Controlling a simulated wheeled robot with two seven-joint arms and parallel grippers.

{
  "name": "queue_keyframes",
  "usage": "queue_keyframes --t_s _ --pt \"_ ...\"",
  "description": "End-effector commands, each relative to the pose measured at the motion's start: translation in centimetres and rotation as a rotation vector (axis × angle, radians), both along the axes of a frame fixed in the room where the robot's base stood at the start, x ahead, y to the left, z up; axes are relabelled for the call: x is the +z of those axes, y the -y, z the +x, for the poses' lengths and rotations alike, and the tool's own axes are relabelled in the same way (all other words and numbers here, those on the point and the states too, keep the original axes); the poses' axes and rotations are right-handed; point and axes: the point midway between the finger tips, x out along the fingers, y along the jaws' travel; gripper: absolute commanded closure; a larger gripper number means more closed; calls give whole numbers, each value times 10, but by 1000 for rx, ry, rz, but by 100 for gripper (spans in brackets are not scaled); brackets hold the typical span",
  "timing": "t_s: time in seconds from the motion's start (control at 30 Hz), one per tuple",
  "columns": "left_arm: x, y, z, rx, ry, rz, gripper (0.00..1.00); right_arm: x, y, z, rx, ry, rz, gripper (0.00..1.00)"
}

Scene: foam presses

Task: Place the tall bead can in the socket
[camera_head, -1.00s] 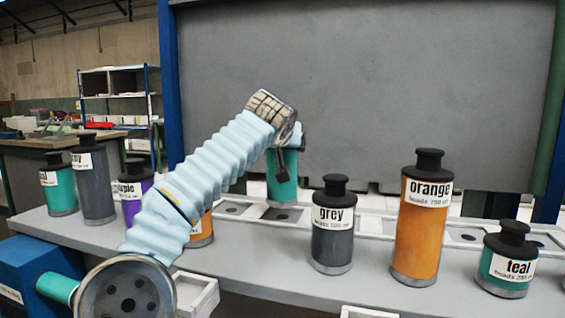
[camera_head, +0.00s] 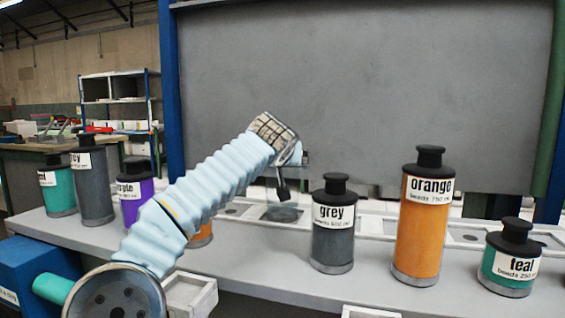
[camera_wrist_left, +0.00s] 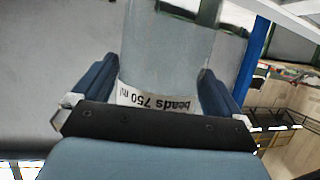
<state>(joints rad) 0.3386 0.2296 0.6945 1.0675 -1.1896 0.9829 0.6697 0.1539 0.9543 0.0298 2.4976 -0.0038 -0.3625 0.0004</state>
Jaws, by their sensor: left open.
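My left gripper (camera_head: 283,187) is over the back row of sockets in the head view. In the left wrist view its two blue fingers (camera_wrist_left: 155,92) are open on either side of a tall can (camera_wrist_left: 165,50). The can's body looks pale grey and see-through, with a white label reading "beads 750 ml". In the head view a faint grey see-through shape (camera_head: 281,213) stands at the socket (camera_head: 283,217) below the gripper. Its top is hidden by the gripper, and I cannot tell how deep it sits. My right gripper is not in view.
A grey can (camera_head: 333,230), a tall orange can (camera_head: 421,235) and a teal can (camera_head: 508,270) stand along the bench front at right. Teal, grey and purple cans (camera_head: 133,208) stand at left. An orange can (camera_head: 201,233) is partly behind my arm. A grey panel (camera_head: 360,90) rises behind.

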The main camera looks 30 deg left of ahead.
Motion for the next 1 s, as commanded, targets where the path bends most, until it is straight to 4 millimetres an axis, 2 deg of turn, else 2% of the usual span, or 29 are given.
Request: queue_keyframes --t_s 0.07,0.17,0.4,0.6,0.77,1.0 --pt "4 0 -2 1 1 1 0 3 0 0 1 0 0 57" --pt "9 7 -15 -1 4 1 0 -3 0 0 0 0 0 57" --pt "30 29 -62 -1 3 2 0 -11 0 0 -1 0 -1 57" --pt "44 43 -91 -1 1 1 0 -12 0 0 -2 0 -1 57" --pt "48 46 -100 0 0 1 0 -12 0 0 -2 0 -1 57" --pt "48 47 -101 0 0 1 0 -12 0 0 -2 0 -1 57"
